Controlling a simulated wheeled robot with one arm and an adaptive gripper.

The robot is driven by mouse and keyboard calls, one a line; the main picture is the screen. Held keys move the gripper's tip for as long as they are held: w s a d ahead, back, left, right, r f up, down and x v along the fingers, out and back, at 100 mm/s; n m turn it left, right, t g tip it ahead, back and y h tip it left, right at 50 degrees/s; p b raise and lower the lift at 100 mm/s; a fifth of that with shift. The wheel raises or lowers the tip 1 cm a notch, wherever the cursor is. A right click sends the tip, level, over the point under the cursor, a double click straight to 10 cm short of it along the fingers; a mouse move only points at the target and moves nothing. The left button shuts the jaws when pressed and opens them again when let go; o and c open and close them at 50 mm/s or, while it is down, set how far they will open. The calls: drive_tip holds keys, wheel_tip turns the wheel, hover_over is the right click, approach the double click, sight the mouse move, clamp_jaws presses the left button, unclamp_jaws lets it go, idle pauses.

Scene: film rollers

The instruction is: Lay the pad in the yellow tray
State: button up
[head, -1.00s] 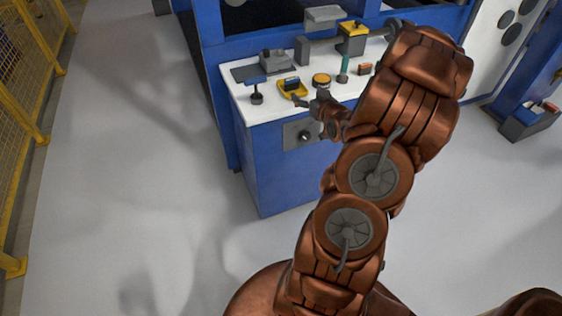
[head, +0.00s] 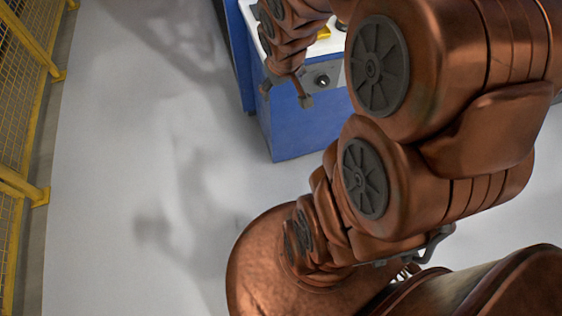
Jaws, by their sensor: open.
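My gripper (head: 285,93) hangs in front of the blue bench, its fingers spread apart and pointing down, with nothing visible between them. A small yellow patch (head: 323,33) shows on the worktop just right of my wrist. It looks like part of the yellow tray, but my arm hides most of it. I cannot make out the pad in the current head view; that part of the worktop is covered by my arm.
The blue bench (head: 290,135) has a white top (head: 312,50) and a grey front panel with a dark knob (head: 322,80). A yellow mesh fence (head: 25,80) runs along the left. The pale floor (head: 130,120) between fence and bench is clear.

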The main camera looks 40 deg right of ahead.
drive_tip(key=s+a+r+g+y, duration=0.1)
drive_tip(key=s+a+r+g, duration=0.1)
drive_tip(key=s+a, duration=0.5)
drive_tip(key=s+a+r+n+g+y, duration=0.1)
drive_tip(key=s+a+r+g, duration=0.2)
drive_tip(key=s+a, duration=0.5)
drive_tip(key=s, duration=0.4)
drive_tip(key=shift+s, duration=0.3)
wheel_tip(320, 180, up, 8)
drive_tip(key=p, duration=0.8)
